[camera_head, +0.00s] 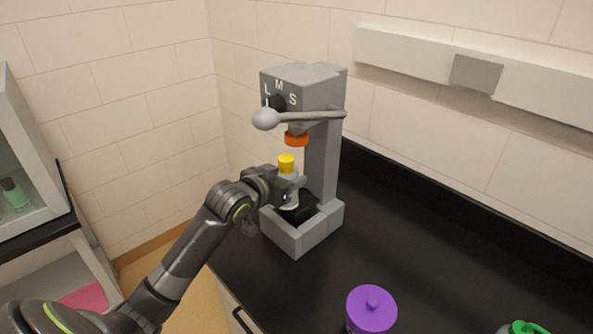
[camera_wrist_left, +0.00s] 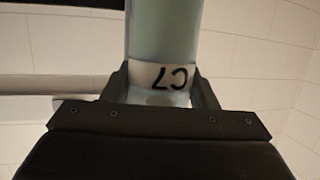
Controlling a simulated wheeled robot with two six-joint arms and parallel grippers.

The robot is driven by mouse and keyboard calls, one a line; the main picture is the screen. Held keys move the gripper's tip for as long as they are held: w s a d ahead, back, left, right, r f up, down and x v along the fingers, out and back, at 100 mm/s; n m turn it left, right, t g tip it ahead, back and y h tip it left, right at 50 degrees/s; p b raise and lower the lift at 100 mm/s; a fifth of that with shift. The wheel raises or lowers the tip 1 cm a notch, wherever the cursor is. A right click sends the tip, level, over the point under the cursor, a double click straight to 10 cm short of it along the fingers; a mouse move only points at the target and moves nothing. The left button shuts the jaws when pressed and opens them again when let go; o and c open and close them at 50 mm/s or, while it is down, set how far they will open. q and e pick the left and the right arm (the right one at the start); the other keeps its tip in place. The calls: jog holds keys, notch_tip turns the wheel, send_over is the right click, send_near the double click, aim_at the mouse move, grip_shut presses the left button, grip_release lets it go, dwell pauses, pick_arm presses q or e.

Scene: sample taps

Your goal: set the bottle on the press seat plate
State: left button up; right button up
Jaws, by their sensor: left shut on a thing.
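The bottle (camera_head: 286,162) has a yellow cap and stands upright below the orange press head (camera_head: 296,139). In the left wrist view the bottle (camera_wrist_left: 163,35) is pale green with a white band marked C7. My left gripper (camera_head: 288,187) is shut on it, with a finger on each side of the band in the wrist view. The grey press (camera_head: 325,160) stands on the black counter, and its base (camera_head: 317,232) surrounds a dark seat area (camera_head: 297,213) under the bottle. The gripper partly hides the bottle's lower part, so I cannot tell whether it touches the seat. My right gripper is not in view.
The press lever with a round knob (camera_head: 265,118) sticks out above the bottle. A purple lidded jar (camera_head: 371,309) stands at the counter's front, and a green-topped object (camera_head: 524,328) is at the lower right edge. The counter (camera_head: 430,250) right of the press is clear.

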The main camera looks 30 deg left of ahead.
pick_arm(q)
jog(key=shift+w+r, duration=0.1)
jog(key=shift+w, duration=0.45)
jog(key=p+x, duration=0.1)
jog(key=x, duration=0.2)
jog(key=shift+w+d+f+p, duration=0.15)
jog(key=shift+w+f+p, duration=0.05)
jog(key=shift+w+p, duration=0.1)
jog(key=shift+f, duration=0.2)
jog(key=shift+s, duration=0.2)
jog(key=shift+f, duration=0.15)
jog(key=o, duration=1.1)
jog(key=shift+o, duration=0.2)
